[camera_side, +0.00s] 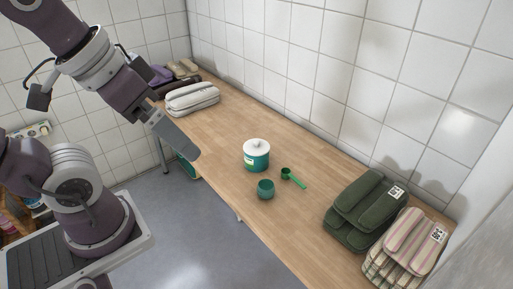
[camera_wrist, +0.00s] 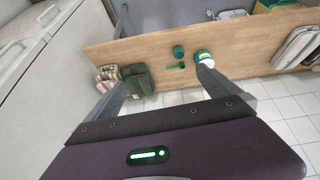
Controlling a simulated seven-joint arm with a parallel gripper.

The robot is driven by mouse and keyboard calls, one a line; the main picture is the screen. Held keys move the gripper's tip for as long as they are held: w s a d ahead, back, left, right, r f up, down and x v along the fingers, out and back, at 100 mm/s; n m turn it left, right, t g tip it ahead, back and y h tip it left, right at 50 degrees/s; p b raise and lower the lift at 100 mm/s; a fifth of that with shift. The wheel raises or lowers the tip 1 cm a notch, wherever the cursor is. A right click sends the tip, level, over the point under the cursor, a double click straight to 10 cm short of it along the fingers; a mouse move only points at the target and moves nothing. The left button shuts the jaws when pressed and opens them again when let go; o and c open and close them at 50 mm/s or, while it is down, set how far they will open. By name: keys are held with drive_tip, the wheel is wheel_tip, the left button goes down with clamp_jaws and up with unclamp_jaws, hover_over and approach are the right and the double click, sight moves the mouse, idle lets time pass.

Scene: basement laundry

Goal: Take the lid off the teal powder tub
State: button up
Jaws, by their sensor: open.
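The teal powder tub (camera_side: 256,160) stands upright on the wooden table, with its white lid (camera_side: 257,146) on top. In the wrist view the tub (camera_wrist: 199,53) shows near the tip of one finger, partly covered by it, with the lid (camera_wrist: 205,60) facing the lower side. My gripper (camera_side: 180,143) is in the air to the left of the tub in the side view, apart from it. In the wrist view my gripper (camera_wrist: 160,80) has its two fingers wide apart with nothing between them.
A small teal cup (camera_side: 265,189) and a green scoop (camera_side: 293,178) are close to the tub. Folded green cloths (camera_side: 356,209) and striped cloths (camera_side: 404,245) lie at the near right end. A pale folded bundle (camera_side: 192,98) lies at the far end. The tiled wall bounds the back.

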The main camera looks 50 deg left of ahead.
drive_tip(key=w+a+r+n+g+h, duration=0.15)
drive_tip(key=w+n, duration=0.25)
drive_tip(key=w, duration=0.6)
drive_tip(key=n+g+y, duration=0.4)
drive_tip(key=n, duration=0.9)
hover_over(257, 141)
drive_tip(key=shift+h, duration=0.25)
drive_tip(key=f, duration=2.7)
drive_tip(key=shift+s+d+f, duration=0.1)
drive_tip(key=shift+s+d, duration=0.1)
drive_tip(key=shift+d, duration=0.2)
drive_tip(key=f, duration=0.4)
drive_tip(key=a+f, duration=0.1)
drive_tip(key=f, duration=0.1)
drive_tip(key=shift+w+f, duration=0.25)
drive_tip(key=shift+f, duration=0.05)
drive_tip(key=shift+a+f, duration=0.1)
drive_tip(key=shift+f, duration=0.1)
drive_tip(key=c, duration=1.2)
